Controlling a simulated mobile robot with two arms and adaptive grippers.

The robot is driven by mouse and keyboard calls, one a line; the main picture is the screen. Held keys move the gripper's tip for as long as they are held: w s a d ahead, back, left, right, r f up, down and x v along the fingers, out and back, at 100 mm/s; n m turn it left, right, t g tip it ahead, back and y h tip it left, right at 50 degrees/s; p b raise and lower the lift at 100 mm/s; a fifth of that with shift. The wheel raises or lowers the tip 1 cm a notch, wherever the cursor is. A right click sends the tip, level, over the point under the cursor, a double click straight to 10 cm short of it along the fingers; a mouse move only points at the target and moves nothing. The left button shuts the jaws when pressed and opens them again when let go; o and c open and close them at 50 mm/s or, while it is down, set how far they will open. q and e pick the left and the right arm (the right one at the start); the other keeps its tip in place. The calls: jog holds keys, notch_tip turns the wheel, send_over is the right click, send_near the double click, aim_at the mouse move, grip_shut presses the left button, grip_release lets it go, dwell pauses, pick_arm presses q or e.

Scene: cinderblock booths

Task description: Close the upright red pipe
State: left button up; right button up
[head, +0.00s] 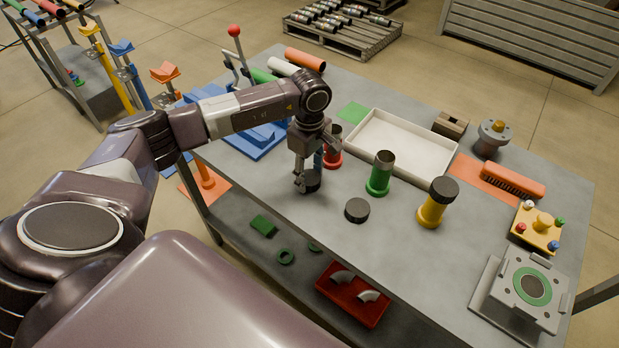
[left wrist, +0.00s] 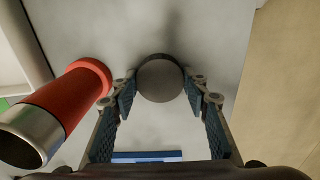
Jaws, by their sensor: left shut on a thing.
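The upright red pipe (head: 333,158) stands on the table just behind my left gripper, its dark top end open. In the left wrist view the red pipe (left wrist: 72,102) is to the left of the fingers, with a bare metal end. My left gripper (head: 307,181) points down and is shut on a round black cap (head: 313,182). The cap also shows between the fingertips in the left wrist view (left wrist: 160,79). I cannot tell whether the cap touches the table. Another black cap (head: 357,210) lies loose on the table. My right gripper is not in view.
A green pipe (head: 378,180) stands open, and a yellow pipe (head: 431,212) wears a black cap. A white tray (head: 437,174) lies behind them. The table front has free room.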

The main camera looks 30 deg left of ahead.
aim_at(309, 177)
pick_arm(q)
jog(key=shift+r, duration=0.1)
jog(key=shift+c, duration=0.2)
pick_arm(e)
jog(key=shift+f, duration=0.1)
pick_arm(q)
notch_tip(309, 177, up, 20)
jog(key=b, duration=0.4)
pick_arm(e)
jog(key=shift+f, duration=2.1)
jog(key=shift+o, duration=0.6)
